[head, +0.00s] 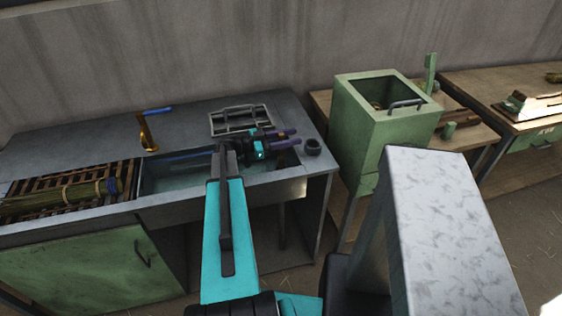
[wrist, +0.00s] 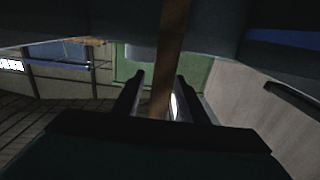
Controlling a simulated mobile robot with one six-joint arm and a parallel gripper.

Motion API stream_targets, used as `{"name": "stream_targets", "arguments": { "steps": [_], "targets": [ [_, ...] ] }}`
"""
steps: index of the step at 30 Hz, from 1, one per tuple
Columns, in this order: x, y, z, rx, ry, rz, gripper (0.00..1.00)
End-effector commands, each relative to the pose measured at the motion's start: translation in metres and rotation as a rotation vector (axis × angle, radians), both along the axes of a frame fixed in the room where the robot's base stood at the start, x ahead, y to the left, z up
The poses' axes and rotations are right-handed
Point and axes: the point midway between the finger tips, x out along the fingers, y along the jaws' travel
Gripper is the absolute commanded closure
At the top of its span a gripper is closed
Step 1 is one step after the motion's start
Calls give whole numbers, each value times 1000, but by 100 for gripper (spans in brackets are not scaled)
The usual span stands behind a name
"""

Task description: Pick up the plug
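A small dark round piece (head: 312,146), which looks like the plug, sits on the grey counter at the right end of the sink. My gripper (head: 293,137) is over the right part of the sink, just left of this piece and pointing toward it. Its two dark fingers are apart with nothing visibly held in the head view. In the wrist view the fingers (wrist: 158,88) are also apart. A brown strip (wrist: 168,60) shows between and beyond them; I cannot tell what it belongs to. I cannot make out the plug in the wrist view.
The sink (head: 170,180) holds water. A golden tap (head: 147,133) stands behind it, and a metal rack (head: 240,118) lies behind my gripper. A straw bundle (head: 60,197) lies on slats at left. A green box (head: 385,115) stands to the right.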

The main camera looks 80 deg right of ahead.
Motion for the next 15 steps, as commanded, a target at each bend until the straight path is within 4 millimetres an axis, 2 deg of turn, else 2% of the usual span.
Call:
{"name": "stream_targets", "arguments": {
  "steps": [1,8,15],
  "targets": [
    [0,0,0,0,0,0,61],
    [0,0,0,0,0,-1,100],
    [0,0,1,-1,0,-1,100]
  ]
}}
